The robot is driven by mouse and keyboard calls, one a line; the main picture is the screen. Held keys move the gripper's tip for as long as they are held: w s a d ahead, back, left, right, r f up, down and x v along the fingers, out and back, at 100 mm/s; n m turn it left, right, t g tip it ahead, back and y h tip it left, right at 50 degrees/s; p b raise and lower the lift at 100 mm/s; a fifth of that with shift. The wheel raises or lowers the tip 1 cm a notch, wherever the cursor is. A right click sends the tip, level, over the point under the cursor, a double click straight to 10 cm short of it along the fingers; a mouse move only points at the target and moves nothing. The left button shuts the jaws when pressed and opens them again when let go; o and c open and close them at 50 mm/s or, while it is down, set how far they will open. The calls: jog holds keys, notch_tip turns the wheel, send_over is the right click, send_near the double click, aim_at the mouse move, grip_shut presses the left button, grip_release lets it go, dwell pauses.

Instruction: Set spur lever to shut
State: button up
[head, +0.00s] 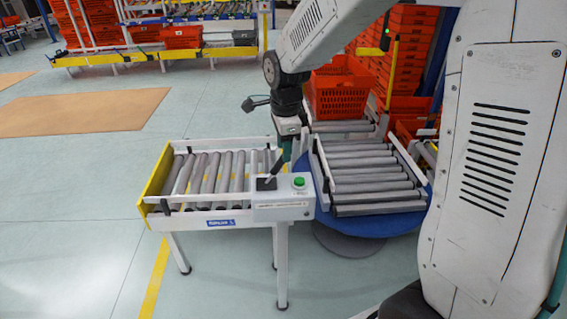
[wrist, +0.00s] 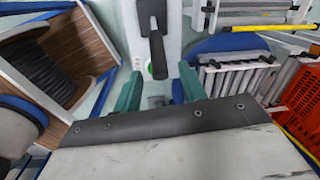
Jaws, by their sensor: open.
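The spur lever (head: 270,176) is a black handle on a black plate, on top of the pale control box (head: 284,208) at the front right of the short roller conveyor. In the wrist view the lever (wrist: 156,45) points from its plate toward my gripper. My gripper (wrist: 160,82) has two teal fingers, open and apart. The lever's end lies just ahead of the gap between them. I cannot tell whether they touch it. In the head view my gripper (head: 287,148) hangs pointing down just behind the box. I cannot read which position the lever is in.
A green button (head: 299,181) sits right of the lever. The roller conveyor (head: 222,219) is empty. A blue turntable (head: 368,222) with rollers adjoins it on the right. Orange totes (head: 340,90) stand behind. Open floor (head: 70,190) lies left.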

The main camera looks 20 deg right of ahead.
aim_at(277, 168)
jog(key=f, duration=0.6)
jog(key=shift+w, duration=0.25)
grip_shut()
